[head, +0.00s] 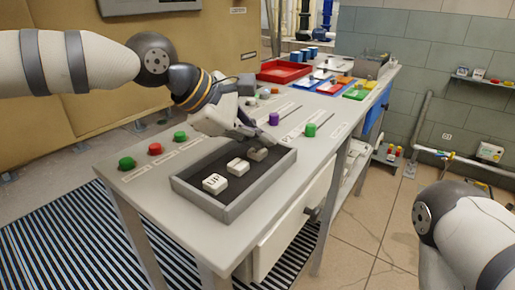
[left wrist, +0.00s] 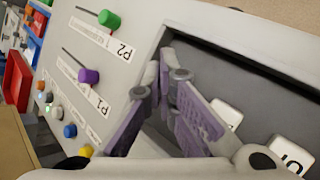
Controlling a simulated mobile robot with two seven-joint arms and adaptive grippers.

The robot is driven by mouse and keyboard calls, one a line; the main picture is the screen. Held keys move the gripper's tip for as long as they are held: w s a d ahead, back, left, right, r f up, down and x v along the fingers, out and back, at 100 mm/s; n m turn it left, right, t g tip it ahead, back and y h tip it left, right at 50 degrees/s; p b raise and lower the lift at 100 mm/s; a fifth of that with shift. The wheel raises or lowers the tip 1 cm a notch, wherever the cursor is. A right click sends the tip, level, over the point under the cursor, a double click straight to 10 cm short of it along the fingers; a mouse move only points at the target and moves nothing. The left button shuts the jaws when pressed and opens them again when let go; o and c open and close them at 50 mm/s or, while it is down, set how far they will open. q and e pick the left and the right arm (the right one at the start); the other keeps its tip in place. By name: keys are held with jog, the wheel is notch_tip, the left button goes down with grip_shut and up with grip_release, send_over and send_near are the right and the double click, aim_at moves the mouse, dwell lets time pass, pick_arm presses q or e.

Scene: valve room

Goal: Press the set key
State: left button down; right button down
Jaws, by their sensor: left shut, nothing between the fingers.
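A dark recessed tray with a grey rim (head: 232,217) on the bench holds three keys in a row. The nearest key is white and reads UP (head: 214,183); it also shows in the left wrist view (left wrist: 291,156). A white middle key (head: 238,166) and a greyer far key (head: 258,154) follow; I cannot read which one is the set key. My left gripper (head: 266,138) is shut and empty, over the tray's far end by the far key. In the left wrist view its fingers (left wrist: 166,76) hide part of the tray. My right gripper is out of view.
Green and red buttons (head: 155,149) stand left of the tray. A purple knob (head: 274,118) and a green knob (head: 310,130) on slots stand beyond it. A red bin (head: 284,71) and coloured trays are farther back. A drawer (head: 292,225) is below.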

aim_at(259, 152)
pick_arm(q)
jog(key=shift+f, duration=0.25)
dwell(0.3)
jog(key=shift+r, duration=0.9)
jog(key=shift+r+p, duration=0.55)
jog(key=shift+r, duration=2)
